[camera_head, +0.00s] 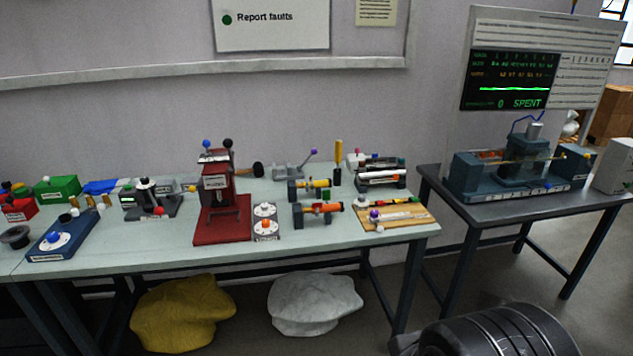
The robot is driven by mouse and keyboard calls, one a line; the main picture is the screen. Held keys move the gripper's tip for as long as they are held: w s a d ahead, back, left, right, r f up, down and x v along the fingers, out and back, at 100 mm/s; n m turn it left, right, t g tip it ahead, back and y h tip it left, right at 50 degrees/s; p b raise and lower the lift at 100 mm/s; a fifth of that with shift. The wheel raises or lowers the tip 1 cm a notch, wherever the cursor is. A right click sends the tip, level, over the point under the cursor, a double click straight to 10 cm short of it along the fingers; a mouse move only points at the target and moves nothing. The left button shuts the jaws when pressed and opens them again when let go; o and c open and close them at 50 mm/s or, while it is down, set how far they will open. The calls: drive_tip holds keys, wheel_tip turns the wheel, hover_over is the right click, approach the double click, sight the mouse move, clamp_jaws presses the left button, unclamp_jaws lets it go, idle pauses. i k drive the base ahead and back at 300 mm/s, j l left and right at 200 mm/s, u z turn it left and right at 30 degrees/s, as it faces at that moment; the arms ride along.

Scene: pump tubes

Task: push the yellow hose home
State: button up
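A short yellow tube (318,184), which may be the yellow hose, lies across a dark holder near the back right of the long bench. How far it is seated cannot be told from here. An orange tube (323,208) lies in a similar dark holder just in front of it. A blue-grey machine (525,171) with a thin blue hose looping over its top stands on the right table. A thin yellowish rod or tube (533,159) shows across its front. My gripper is not in view.
A red press (218,187) stands left of the holders, with white dials (265,210) beside it. A wooden board (398,216) lies at the bench's right end. A gap separates the bench from the dark right table (485,212). Sacks (312,303) lie under the bench.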

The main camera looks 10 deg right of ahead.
sight(323, 183)
drive_tip(key=i+l, duration=0.2)
drive_tip(key=i, duration=0.35)
drive_tip(key=i+l, duration=0.25)
drive_tip(key=i, duration=0.25)
drive_tip(key=i+l, duration=0.2)
drive_tip(key=i, duration=0.35)
drive_tip(key=i+l, duration=0.2)
drive_tip(key=i, duration=0.35)
